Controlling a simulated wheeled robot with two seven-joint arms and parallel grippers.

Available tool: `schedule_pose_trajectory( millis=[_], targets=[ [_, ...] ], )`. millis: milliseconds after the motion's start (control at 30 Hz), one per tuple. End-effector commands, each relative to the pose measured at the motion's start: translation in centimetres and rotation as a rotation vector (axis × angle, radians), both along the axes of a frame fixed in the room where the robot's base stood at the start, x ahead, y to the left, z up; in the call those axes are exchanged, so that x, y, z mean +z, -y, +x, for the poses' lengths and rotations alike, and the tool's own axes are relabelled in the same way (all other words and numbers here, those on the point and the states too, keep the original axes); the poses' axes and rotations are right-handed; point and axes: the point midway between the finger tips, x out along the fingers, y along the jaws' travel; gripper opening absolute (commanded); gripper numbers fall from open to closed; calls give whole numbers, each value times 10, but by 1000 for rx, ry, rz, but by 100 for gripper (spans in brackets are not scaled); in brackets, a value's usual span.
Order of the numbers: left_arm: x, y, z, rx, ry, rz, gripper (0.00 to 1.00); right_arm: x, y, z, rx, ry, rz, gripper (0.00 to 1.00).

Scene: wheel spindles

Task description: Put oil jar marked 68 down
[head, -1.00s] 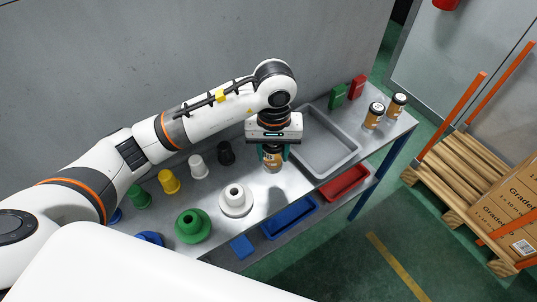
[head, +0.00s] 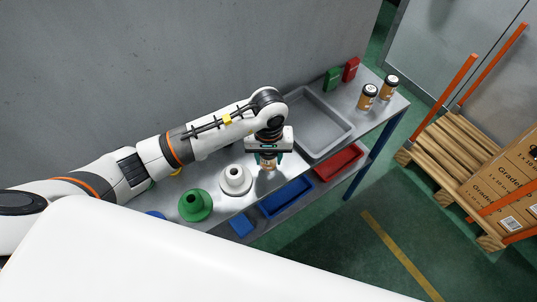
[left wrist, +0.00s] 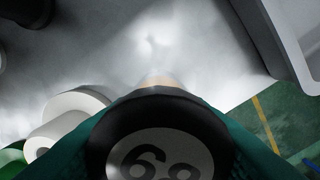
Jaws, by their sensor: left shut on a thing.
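The oil jar marked 68 (left wrist: 158,140) shows from above in the left wrist view, with its number on a pale disc in a dark lid. My left gripper (head: 268,158) is shut on this jar, its teal fingers on either side of the lid. In the head view the jar's amber body (head: 268,165) shows below the fingers, over the grey bench (head: 225,222) between the white spindle and the grey tray. I cannot tell whether its base touches the bench. My right gripper is not in view.
A white spindle (head: 235,180) and a green one (head: 196,205) stand left of the jar. A grey tray (head: 345,130) lies to the right. Two similar jars (head: 368,97) (head: 390,88) stand at the far right.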

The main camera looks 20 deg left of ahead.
Motion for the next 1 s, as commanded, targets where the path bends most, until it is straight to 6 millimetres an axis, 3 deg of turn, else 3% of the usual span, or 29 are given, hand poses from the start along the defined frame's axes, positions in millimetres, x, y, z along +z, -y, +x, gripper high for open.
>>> schedule_pose_trajectory(
  millis=[33, 67, 167, 567, 667, 1000],
  targets=[
    [-3, 0, 0, 0, 1, 0, 17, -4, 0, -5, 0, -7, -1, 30],
    [-1, 0, 0, 0, 0, 0, 48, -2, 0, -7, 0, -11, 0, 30],
    [-1, 0, 0, 0, 0, 0, 64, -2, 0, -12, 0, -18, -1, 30],
    [4, 0, 1, -1, 2, 0, 64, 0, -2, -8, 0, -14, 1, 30],
    [18, 0, 2, -1, 6, 0, 64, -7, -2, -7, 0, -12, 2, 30],
    [90, 0, 1, -1, 6, 0, 64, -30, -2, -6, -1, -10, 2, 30]
  ],
)
